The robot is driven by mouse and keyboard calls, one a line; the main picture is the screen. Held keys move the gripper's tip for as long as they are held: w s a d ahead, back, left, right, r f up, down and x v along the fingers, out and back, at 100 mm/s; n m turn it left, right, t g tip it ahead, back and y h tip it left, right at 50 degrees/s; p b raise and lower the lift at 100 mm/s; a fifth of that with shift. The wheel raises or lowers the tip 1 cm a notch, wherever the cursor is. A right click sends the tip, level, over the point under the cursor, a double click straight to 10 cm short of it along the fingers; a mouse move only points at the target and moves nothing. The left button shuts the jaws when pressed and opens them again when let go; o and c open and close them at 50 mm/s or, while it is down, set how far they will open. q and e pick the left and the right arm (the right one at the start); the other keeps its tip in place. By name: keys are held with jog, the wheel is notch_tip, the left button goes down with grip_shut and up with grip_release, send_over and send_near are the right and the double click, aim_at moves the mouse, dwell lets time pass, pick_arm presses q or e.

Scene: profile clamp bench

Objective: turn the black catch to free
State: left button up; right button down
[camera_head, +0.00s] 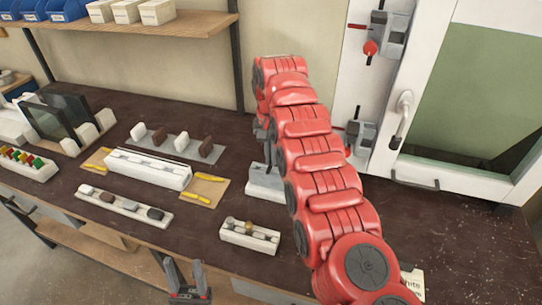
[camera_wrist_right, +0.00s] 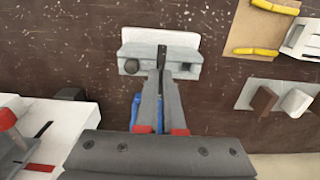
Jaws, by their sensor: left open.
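I cannot tell which part is the black catch. A grey block (camera_wrist_right: 187,64) in the right wrist view has a dark upright piece (camera_wrist_right: 162,50) and a dark round knob (camera_wrist_right: 131,67). My right gripper (camera_wrist_right: 162,78) points at this piece, its fingers close together; contact is unclear. My left gripper (camera_head: 187,284) is open and empty at the bench's front edge.
My red right arm crosses the bench and hides part of it. A white door (camera_head: 415,178) with a handle stands at right. A long white block (camera_head: 148,168), a small tray (camera_head: 249,238) and other holders lie on the dark bench at left. A shelf (camera_head: 190,26) hangs above.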

jog(key=shift+f, duration=0.1)
jog(key=c, duration=1)
grip_release()
jog(key=shift+c, duration=0.2)
notch_tip(320, 180, up, 18)
jog(key=p, duration=1.6)
jog(key=shift+f+p, duration=0.25)
jog(key=shift+p, duration=0.05)
